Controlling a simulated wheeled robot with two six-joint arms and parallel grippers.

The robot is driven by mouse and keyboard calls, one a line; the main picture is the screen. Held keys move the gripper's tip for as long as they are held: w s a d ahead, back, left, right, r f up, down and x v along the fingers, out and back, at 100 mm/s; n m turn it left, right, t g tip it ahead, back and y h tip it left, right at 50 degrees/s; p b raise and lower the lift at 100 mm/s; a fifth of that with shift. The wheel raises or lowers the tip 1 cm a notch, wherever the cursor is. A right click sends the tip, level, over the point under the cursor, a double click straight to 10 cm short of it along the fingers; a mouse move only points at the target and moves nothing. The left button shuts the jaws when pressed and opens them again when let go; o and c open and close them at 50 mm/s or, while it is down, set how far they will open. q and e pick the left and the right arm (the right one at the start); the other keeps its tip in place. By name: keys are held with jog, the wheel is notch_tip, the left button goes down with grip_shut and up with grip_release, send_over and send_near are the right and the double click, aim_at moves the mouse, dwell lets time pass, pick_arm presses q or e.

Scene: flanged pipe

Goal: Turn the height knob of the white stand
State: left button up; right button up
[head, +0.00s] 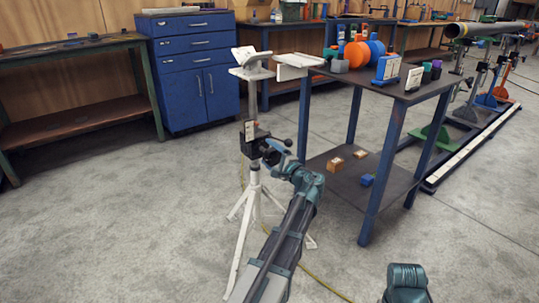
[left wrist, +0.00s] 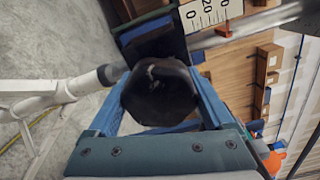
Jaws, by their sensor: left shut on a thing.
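The white stand (head: 252,205) is a tripod with splayed legs, a grey post and a white top plate (head: 251,64). Its dark height knob (left wrist: 158,93) is a black round knob that fills the middle of the left wrist view. My left gripper (left wrist: 158,112) has its blue fingers on both sides of the knob and is shut on it. In the head view my left gripper (head: 279,152) is at the stand's dark clamp block, and it partly hides the knob. A scale plate (left wrist: 208,12) with numbers is beside the post. My right gripper is not in view.
A blue-legged table (head: 430,92) with orange and blue discs stands close to the right of the stand. A blue cabinet (head: 190,65) and a workbench (head: 75,80) are behind. A yellow cable (head: 325,287) lies on the floor. The left floor is clear.

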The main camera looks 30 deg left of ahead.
pick_arm(q)
jog(key=shift+s+m, duration=0.2)
jog(key=shift+m, duration=0.3)
jog(key=o, duration=1.1)
jog(key=v, duration=1.3)
jog(key=shift+d, duration=0.4)
